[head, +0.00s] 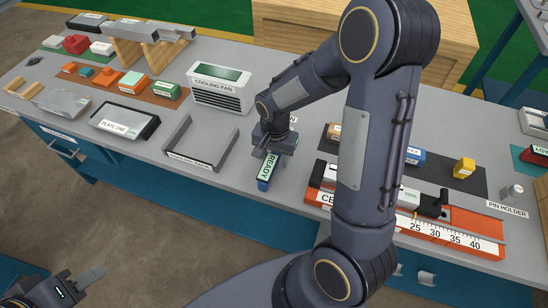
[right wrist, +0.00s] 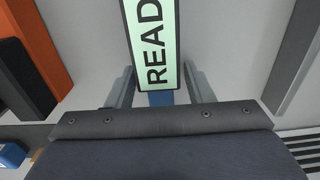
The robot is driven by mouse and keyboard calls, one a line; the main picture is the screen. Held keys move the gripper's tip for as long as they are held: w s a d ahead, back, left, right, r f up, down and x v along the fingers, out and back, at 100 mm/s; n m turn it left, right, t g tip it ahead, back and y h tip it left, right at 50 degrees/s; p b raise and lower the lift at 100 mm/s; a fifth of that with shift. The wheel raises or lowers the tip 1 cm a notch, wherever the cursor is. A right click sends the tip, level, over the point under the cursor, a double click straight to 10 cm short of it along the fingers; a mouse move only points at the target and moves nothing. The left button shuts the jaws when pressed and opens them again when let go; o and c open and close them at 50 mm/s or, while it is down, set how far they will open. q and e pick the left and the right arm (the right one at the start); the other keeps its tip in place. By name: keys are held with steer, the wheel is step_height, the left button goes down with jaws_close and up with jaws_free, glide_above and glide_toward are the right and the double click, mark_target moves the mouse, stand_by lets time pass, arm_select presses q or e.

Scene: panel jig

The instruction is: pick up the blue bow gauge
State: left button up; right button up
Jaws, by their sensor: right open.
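A blue thing (head: 263,185) with a pale green READY face lies on the bench below my right gripper (head: 272,150). I take it for the blue bow gauge; no such name is readable on it. In the right wrist view its READY face (right wrist: 152,40) runs from the top edge to between the open fingers of the right gripper (right wrist: 160,88), with a blue part showing at its near end. The fingers stand apart on either side; contact is not visible. My left gripper (head: 88,279) is at the bottom left, away from the bench, its opening unclear.
A grey open tray (head: 212,160) and a cooling fan box (head: 222,90) stand left of the right gripper. An orange scale fixture (head: 470,232) is to the right, partly hidden by my arm. Beyond it a dark mat (head: 445,172) holds a blue block (head: 415,156) and a yellow block (head: 464,168).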

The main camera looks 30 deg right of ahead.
jaws_close()
steer(key=shift+r, duration=0.1)
